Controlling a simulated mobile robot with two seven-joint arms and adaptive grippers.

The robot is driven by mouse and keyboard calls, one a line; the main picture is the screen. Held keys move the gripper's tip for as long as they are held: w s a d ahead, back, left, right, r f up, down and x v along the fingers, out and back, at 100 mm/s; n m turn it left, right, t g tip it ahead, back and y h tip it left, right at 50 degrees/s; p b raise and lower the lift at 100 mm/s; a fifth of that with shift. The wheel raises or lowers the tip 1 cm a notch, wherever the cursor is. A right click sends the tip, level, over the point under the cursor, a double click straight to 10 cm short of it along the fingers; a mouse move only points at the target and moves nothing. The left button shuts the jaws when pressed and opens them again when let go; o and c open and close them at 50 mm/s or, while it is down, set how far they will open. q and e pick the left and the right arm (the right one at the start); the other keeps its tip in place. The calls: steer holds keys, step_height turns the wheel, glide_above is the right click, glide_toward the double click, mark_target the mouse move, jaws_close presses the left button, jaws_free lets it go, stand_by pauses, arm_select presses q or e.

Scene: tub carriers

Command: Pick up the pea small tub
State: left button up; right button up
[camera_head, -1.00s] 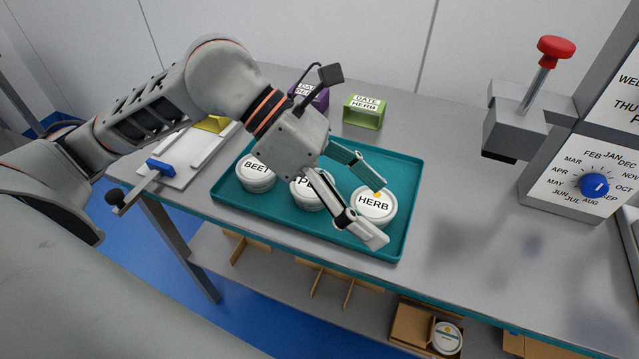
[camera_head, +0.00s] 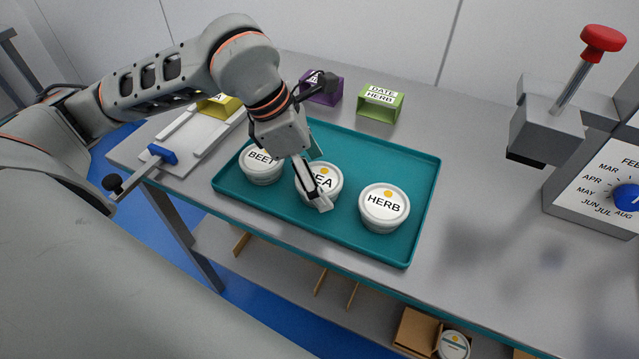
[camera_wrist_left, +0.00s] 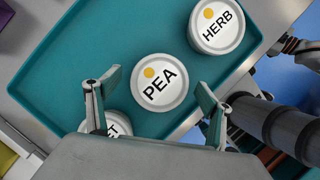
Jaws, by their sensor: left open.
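The pea small tub (camera_head: 331,190) is white with a round lid lettered PEA and an orange dot. It stands upright on the teal tray (camera_head: 414,213), between the beet tub (camera_head: 262,172) and the herb tub (camera_head: 384,208). My left gripper (camera_head: 318,180) is open and over the pea tub, hiding part of its lid. In the left wrist view the pea tub (camera_wrist_left: 159,83) lies ahead of the open fingers (camera_wrist_left: 152,97), midway between them, with nothing held. The beet tub is partly hidden behind the left finger there.
A purple holder (camera_head: 322,88) and a green date/herb holder (camera_head: 380,103) stand behind the tray. A press with a red knob (camera_head: 603,39) stands at the right. A white slide fixture (camera_head: 190,140) lies at the left. The table right of the tray is clear.

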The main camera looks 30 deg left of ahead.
arm_select(q)
steer(key=shift+x, duration=0.9)
steer(key=shift+r, duration=0.1)
steer(key=c, duration=1.4)
steer(key=shift+o, duration=0.2)
